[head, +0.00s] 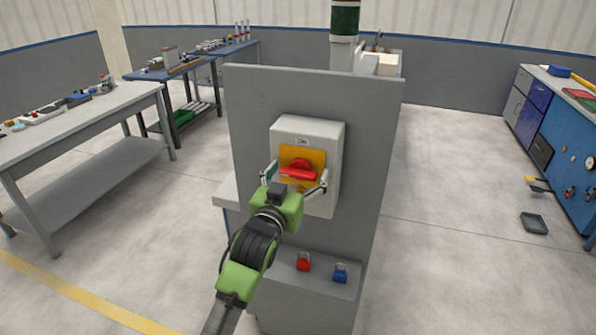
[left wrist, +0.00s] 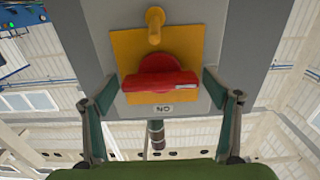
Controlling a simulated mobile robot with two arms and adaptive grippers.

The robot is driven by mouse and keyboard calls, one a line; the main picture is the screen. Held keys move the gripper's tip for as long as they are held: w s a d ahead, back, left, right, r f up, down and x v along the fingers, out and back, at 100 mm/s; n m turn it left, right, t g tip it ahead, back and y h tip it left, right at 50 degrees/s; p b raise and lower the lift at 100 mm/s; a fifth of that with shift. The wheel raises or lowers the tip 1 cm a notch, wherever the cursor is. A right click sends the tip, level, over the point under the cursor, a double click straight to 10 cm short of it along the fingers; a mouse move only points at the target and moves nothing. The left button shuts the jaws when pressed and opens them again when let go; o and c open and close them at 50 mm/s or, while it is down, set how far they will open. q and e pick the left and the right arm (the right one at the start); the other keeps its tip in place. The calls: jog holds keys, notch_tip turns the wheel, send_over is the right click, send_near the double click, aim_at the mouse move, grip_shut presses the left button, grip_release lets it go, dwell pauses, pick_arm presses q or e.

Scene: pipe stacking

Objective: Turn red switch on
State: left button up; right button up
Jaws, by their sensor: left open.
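The red switch (head: 300,170) is a rotary handle on a yellow plate, on the front of a light grey box (head: 333,140) fixed to a grey panel. In the left wrist view the picture is upside down; the red handle (left wrist: 160,82) lies crosswise, with an inverted "ON" label (left wrist: 163,108) beside it on the box. My left gripper (head: 296,177) is in front of the box, open, with its fingers spread on either side of the handle. A gap shows between each finger and the handle in the left wrist view (left wrist: 161,88). My right gripper is not in view.
A red padlock (head: 304,262) and a blue padlock (head: 340,272) sit on the ledge below the box. A grey workbench (head: 90,115) stands left, a blue cabinet (head: 560,145) right. A dark tray (head: 534,223) lies on the floor. Open floor lies on both sides of the panel.

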pick_arm(q)
jog(key=c, duration=1.1)
jog(key=shift+c, duration=0.2)
jog(key=shift+m, duration=0.3)
jog(key=shift+m+p, duration=0.5)
jog(key=shift+m, duration=0.4)
jog(key=shift+d+m+p, duration=0.15)
jog(key=shift+m+p, duration=0.4)
jog(key=shift+m, duration=1.65)
jog(key=o, duration=1.1)
